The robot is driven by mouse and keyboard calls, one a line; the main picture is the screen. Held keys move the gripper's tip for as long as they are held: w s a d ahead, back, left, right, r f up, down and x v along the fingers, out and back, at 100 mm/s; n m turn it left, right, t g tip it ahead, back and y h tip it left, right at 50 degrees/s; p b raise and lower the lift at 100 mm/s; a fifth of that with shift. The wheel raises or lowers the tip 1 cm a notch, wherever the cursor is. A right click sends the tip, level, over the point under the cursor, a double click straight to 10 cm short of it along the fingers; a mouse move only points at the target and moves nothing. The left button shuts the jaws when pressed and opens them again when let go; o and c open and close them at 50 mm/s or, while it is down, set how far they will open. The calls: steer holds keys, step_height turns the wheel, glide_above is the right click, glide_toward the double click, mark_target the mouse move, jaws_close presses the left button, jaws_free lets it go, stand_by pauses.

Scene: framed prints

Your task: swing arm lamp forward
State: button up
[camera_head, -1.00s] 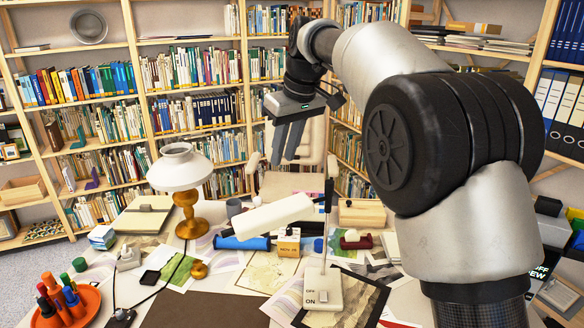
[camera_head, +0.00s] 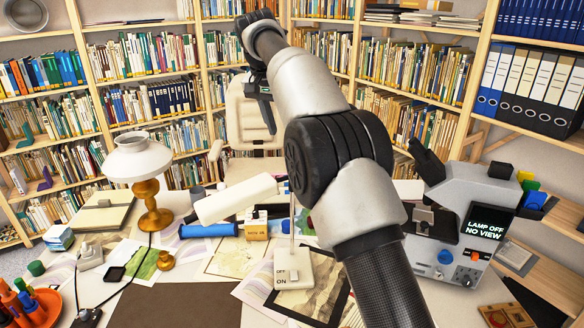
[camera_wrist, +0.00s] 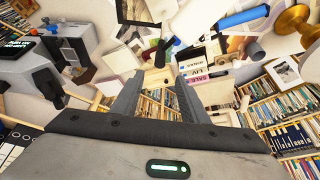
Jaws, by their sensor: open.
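The arm lamp has a long white head (camera_head: 235,199) held level above the desk and a pale base (camera_head: 295,269) with an OFF/ON switch. Its thin post stands behind the base, partly hidden by my arm. My gripper (camera_head: 266,118) is beyond the lamp, in front of a pale chair, its fingers pointing down and apart from the lamp head. In the wrist view my gripper (camera_wrist: 158,82) has its two fingers spread with nothing held between them. A grey device with a screen (camera_head: 487,235) reading "LAMP OFF NO VIEW" stands at the right.
A brass table lamp with a white shade (camera_head: 138,158) stands at the left. A blue roll (camera_head: 208,230) and a small yellow box (camera_head: 257,231) lie near the lamp head. An orange tray of markers (camera_head: 45,308) is at front left. Bookshelves line the back.

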steer(key=b+x, duration=0.2)
steer(key=x, duration=1.3)
steer(key=shift+a+b, duration=0.1)
steer(key=shift+b, duration=0.25)
jaws_close()
